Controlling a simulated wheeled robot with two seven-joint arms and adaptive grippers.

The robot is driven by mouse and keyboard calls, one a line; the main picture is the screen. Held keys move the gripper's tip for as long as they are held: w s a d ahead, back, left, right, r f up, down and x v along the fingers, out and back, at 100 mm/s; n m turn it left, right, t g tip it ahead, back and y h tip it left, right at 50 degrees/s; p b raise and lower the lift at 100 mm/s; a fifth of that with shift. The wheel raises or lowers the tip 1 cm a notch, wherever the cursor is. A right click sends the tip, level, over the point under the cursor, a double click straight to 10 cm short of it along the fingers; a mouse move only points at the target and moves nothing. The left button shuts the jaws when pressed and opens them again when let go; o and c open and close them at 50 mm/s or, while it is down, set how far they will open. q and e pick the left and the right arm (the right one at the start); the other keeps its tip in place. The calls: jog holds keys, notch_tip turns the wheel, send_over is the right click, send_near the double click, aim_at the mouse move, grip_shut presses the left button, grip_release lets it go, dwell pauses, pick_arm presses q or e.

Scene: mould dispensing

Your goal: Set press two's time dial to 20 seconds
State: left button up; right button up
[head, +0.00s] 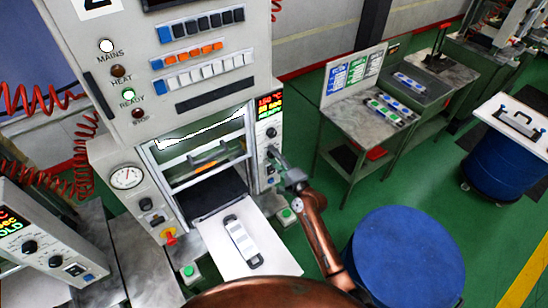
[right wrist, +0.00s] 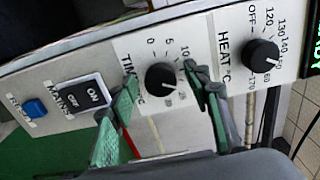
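Press two (head: 190,110), marked with a 2, stands at left in the head view. Its narrow control panel (head: 268,135) is on the right of its opening. The black time dial (right wrist: 161,78) shows in the right wrist view, with a small pale mark towards its lower right. I cannot read its exact setting, as a finger hides part of the scale. My right gripper (head: 275,156) is at the panel. Its green-padded fingers (right wrist: 160,73) are open on both sides of the time dial, with visible gaps. My left gripper is not in view.
The heat dial (right wrist: 262,56) sits right of the right finger. The mains switch (right wrist: 82,97) and blue reset button (right wrist: 35,108) are to the left. A white tray with a mould (head: 240,242) sticks out of the press. A blue drum (head: 408,258) stands right of my arm.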

jog(key=shift+s+d, duration=0.1)
jog(key=shift+s, duration=0.05)
jog(key=v, duration=1.1)
jog(key=shift+s+d, duration=0.2)
jog(key=shift+s, duration=0.05)
